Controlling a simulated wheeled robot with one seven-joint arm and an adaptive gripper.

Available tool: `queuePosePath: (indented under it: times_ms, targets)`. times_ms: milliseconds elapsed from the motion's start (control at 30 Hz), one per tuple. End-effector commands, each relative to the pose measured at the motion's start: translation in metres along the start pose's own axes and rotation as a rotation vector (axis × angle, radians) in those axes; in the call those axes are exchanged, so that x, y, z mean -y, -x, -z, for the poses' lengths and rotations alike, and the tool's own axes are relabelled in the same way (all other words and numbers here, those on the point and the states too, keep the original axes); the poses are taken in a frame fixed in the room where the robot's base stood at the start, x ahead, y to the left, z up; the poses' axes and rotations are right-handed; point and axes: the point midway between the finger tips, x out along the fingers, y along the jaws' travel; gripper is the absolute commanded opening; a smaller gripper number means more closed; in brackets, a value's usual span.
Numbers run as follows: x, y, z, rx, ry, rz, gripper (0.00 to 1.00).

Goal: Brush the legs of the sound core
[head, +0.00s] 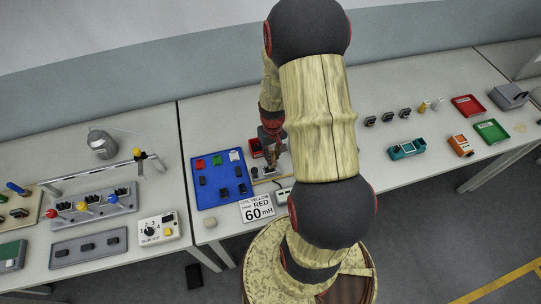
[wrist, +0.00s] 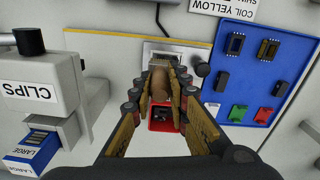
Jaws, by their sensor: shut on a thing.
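A small red open box (wrist: 161,125) with a dark inside shows just below the fingers in the wrist view. It also stands beside my gripper in the head view (head: 255,147). The blue tray (wrist: 293,37) lies to the right of my gripper in the wrist view. I cannot tell which core is the sound one.
A grey CLIPS dispenser (wrist: 50,75) with a blue LARGE drawer (wrist: 35,145) is at the left in the wrist view. A grey fixture (head: 92,206) and a dial box (head: 158,230) stand left. My arm hides the table's middle.

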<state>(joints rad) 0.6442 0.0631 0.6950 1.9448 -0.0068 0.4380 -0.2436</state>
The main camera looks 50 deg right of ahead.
Motion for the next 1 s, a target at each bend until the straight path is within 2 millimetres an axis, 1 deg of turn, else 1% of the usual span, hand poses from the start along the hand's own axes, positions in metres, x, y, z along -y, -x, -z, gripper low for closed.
queuePosePath:
  times_ms: [233,333,1000]
  targets:
    - [0.0,0.001,0.0,0.0,0.0,0.0,0.0]
    - [0.0,0.005,0.0,-0.001,0.0,0.0,0.0]
    - [0.0,0.065,0.0,-0.001,0.0,0.0,0.0]
